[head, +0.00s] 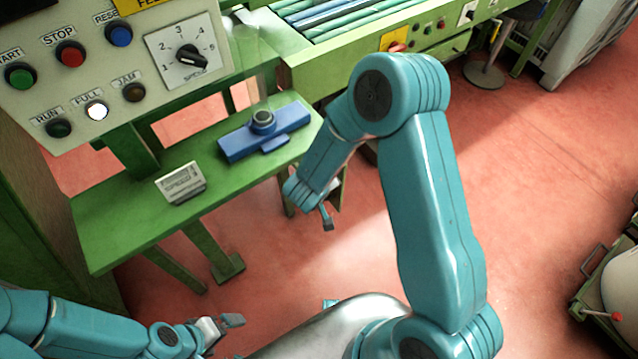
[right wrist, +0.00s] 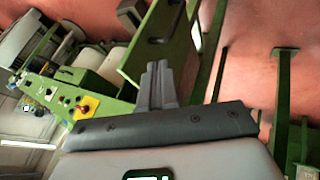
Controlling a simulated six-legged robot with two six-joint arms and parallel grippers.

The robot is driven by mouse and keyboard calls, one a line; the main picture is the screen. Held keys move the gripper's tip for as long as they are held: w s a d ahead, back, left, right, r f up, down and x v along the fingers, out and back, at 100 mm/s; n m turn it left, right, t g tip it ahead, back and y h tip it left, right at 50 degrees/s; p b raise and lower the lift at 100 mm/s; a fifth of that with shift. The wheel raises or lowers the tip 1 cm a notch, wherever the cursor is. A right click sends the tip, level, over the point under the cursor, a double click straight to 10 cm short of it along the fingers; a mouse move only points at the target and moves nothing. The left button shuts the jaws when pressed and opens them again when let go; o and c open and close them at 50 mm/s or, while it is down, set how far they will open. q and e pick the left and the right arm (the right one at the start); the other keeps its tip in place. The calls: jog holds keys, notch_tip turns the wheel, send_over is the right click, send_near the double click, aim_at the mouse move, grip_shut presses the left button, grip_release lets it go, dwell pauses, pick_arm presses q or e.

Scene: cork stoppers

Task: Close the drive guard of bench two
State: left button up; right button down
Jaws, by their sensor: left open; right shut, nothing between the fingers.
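I cannot pick out for certain a drive guard or a mark for bench two in either view. A green bench (head: 100,225) stands at the left, under a grey control panel (head: 135,108) with buttons, lamps and a dial. My left gripper (head: 225,332) is open and empty at the bottom left, in front of the bench and apart from it. My right gripper (head: 327,215) hangs shut and empty near the bench's right end. In the right wrist view its closed fingers (right wrist: 158,85) point toward a green beam (right wrist: 158,42); I cannot tell whether they touch.
A blue device (head: 240,143) with a dark round top and a grey block (head: 180,184) lie on the bench. A conveyor with green rollers (head: 365,22) stands behind, bearing a yellow plate with a red knob (head: 396,42). The red floor (head: 560,150) at the right is open.

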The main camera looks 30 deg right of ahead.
jog(key=w+d+f, duration=0.1)
jog(key=d+f, duration=0.1)
jog(key=d, duration=0.3)
jog(key=shift+w+d+f, duration=0.2)
jog(key=shift+d+f, duration=0.05)
